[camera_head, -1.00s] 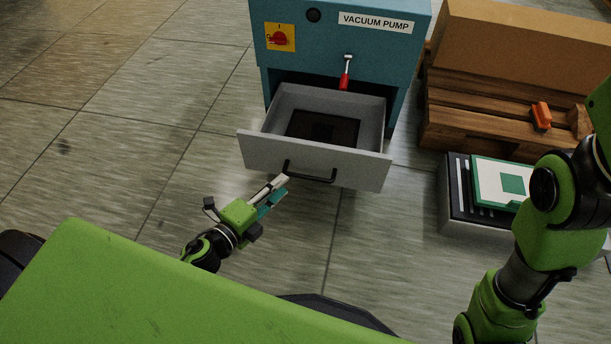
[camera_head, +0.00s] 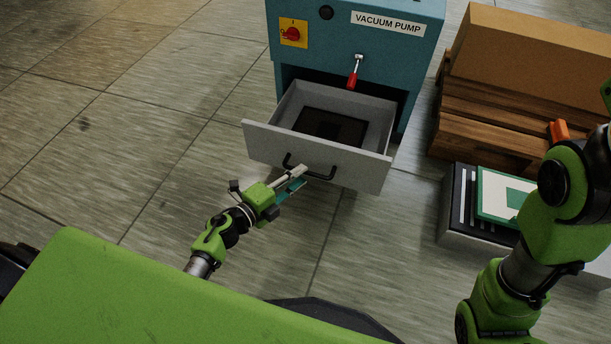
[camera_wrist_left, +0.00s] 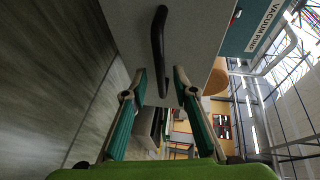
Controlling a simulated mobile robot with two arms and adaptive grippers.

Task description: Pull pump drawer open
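The grey pump drawer (camera_head: 325,158) stands pulled out of the blue vacuum pump cabinet (camera_head: 345,50). A dark flat panel lies inside it. Its black bar handle (camera_head: 322,176) is on the drawer front. My left gripper (camera_head: 301,174) is at the handle in the head view. In the left wrist view the gripper (camera_wrist_left: 160,74) is open. One end of the handle (camera_wrist_left: 158,40) comes down between its fingertips, with gaps on both sides. My right arm shows at the right of the head view, but its gripper is out of view.
A red-handled lever (camera_head: 353,76) and a red rotary switch (camera_head: 292,35) are on the cabinet. To the right are a large brown box (camera_head: 540,50), a wooden pallet (camera_head: 480,120) and a low tray with a green-and-white item (camera_head: 500,195). The floor at left is clear.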

